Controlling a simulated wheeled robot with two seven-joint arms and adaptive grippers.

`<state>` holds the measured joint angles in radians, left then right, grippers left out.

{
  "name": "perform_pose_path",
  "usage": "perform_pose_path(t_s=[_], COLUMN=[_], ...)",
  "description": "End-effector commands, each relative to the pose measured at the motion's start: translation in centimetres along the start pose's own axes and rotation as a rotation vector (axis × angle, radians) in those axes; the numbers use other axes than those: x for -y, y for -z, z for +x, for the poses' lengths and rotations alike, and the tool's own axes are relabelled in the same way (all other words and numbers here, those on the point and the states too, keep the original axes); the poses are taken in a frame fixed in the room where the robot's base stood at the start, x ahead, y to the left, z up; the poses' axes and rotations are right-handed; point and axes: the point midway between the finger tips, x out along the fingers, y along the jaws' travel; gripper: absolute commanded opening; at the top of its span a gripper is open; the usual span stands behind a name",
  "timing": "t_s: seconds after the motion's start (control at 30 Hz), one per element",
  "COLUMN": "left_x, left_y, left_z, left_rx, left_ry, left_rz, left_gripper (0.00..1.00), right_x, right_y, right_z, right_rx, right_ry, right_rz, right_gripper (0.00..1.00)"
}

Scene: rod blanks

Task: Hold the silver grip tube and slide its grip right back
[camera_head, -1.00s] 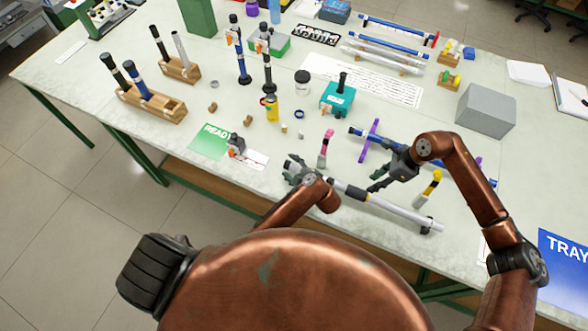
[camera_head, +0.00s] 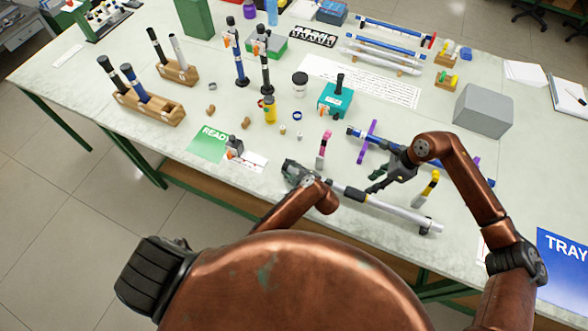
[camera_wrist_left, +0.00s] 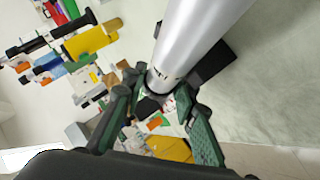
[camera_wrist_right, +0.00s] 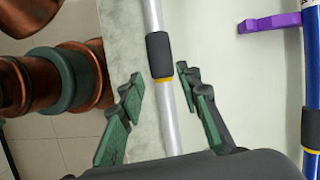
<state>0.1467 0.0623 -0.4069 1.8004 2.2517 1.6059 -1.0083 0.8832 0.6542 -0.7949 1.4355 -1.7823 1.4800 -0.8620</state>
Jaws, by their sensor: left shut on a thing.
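The silver grip tube (camera_head: 405,212) lies slanting along the front of the bench, with a black sliding grip (camera_head: 354,193) around its middle. In the right wrist view the black grip (camera_wrist_right: 158,55) has a thin yellow band at its near edge. My left gripper (camera_head: 297,174) is shut on the tube's left end. In the left wrist view the silver tube (camera_wrist_left: 195,40) runs down between its fingers (camera_wrist_left: 160,100). My right gripper (camera_head: 376,181) is open and empty above the tube, near the grip. In its wrist view the fingers (camera_wrist_right: 160,75) stand apart on either side of the tube.
A blue tube (camera_head: 375,140) on purple supports lies behind my right gripper. A pink-topped holder (camera_head: 323,147) and a yellow-topped one (camera_head: 428,187) stand close to the silver tube. A grey box (camera_head: 484,110) is at the right. A green READY mat (camera_head: 208,144) lies at the left.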

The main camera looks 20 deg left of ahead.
Motion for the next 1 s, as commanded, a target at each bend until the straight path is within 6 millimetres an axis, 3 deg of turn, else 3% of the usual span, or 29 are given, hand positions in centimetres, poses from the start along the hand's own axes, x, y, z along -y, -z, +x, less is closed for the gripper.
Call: perform_pose_path(t_s=[0.27, 0.37, 0.5, 0.63, 0.83, 1.0], left_x=[0.0, 0.0, 0.0, 0.0, 0.0, 0.0], left_y=[0.0, 0.0, 0.0, 0.0, 0.0, 0.0], left_z=[0.0, 0.0, 0.0, 0.0, 0.0, 0.0], left_rx=[0.001, 0.000, 0.000, 0.000, 0.000, 0.000], left_ry=[0.000, 0.000, 0.000, 0.000, 0.000, 0.000], left_rz=[0.000, 0.000, 0.000, 0.000, 0.000, 0.000], left_gripper=[0.00, 0.00, 0.00, 0.00, 0.00, 0.00], right_x=[-0.4, -1.3, -3.3, -4.9, -6.2, -6.6], right_y=[-0.7, -2.9, -7.7, -10.2, -9.5, -6.5], right_z=[0.2, 0.5, -0.1, -0.7, 0.2, 1.6], right_rx=[0.036, 0.141, 0.408, 0.652, 0.916, 1.102], right_ry=[-0.001, -0.006, -0.052, -0.143, -0.264, -0.339], right_rz=[0.030, 0.118, 0.372, 0.634, 0.975, 1.286], right_gripper=[0.38, 0.38, 0.38, 0.38, 0.38, 0.38])
